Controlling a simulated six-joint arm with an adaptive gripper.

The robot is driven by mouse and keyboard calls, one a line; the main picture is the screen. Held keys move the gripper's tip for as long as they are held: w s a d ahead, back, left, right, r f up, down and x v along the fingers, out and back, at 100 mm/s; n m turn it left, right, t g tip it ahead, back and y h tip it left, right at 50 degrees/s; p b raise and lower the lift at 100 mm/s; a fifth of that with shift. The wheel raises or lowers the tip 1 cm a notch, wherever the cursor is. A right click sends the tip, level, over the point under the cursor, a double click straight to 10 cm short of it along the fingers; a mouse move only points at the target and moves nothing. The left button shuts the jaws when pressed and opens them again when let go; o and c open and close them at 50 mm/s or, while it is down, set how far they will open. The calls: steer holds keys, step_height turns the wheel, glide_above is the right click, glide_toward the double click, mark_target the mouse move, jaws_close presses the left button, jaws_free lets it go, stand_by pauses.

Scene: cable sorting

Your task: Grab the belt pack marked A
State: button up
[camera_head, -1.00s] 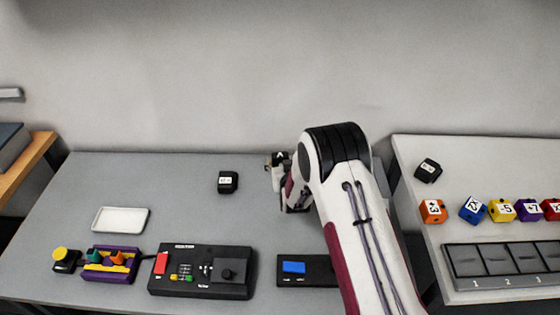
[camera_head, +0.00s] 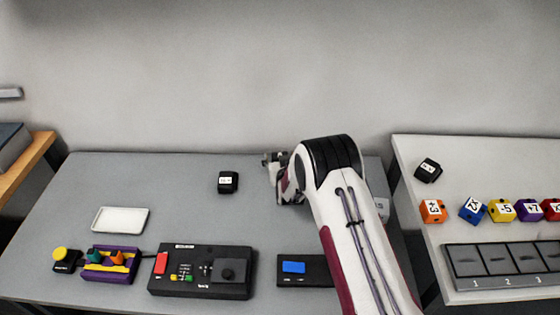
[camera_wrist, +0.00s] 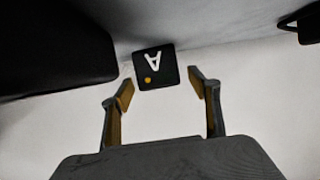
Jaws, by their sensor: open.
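The belt pack marked A (camera_wrist: 156,67) is a small black block with a white letter A and an orange dot. In the wrist view it sits just beyond and between the two fingertips, with the letter upside down. My gripper (camera_wrist: 160,88) is open, one finger to each side of the pack, and nothing is clamped. In the head view my gripper (camera_head: 273,164) is at the back of the grey table, and I cannot make out the pack there.
Another black pack (camera_head: 228,182) lies left of my gripper on the grey table (camera_head: 180,190). A white tray (camera_head: 120,220), a black control box (camera_head: 203,272) and a purple block (camera_head: 110,264) are nearer the front. Coloured cubes (camera_head: 502,210) stand on the right table.

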steer(key=shift+w+f, duration=0.15)
steer(key=shift+w, duration=0.2)
stand_by(0.3)
steer(key=c, duration=1.3)
